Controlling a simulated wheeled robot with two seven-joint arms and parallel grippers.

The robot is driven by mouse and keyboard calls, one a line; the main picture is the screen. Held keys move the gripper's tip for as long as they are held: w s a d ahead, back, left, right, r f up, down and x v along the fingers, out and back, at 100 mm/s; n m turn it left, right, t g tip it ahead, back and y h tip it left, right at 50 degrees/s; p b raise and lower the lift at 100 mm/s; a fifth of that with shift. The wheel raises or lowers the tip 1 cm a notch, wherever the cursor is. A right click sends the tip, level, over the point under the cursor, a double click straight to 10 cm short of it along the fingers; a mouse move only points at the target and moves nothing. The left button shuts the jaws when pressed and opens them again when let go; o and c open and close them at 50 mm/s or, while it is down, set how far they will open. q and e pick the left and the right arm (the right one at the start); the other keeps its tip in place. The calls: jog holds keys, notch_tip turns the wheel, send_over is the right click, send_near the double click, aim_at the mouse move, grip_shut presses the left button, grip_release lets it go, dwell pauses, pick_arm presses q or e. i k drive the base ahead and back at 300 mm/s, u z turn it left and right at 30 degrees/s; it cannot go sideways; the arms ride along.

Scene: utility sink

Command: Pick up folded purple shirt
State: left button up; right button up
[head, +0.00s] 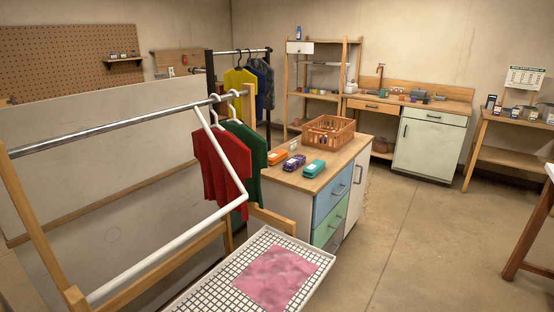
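A folded purple shirt (293,162) lies on the wooden top of the cabinet (284,179), in the middle of the head view. It is a small dark purple bundle with a pale patch on top. It lies between a folded orange bundle (277,156) on its left and a folded green bundle (314,168) on its right, apart from both. Neither of my grippers is in view.
An orange basket (328,130) stands behind the bundles. Red (221,165) and green (249,143) shirts hang left of the cabinet. A white grid rack (311,253) with a pink cloth (277,278) is in front. Floor at right (420,230) is clear.

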aim_at(291, 164)
jog(key=z, duration=1.4)
jog(key=i, duration=4.35)
jog(key=u, duration=3.6)
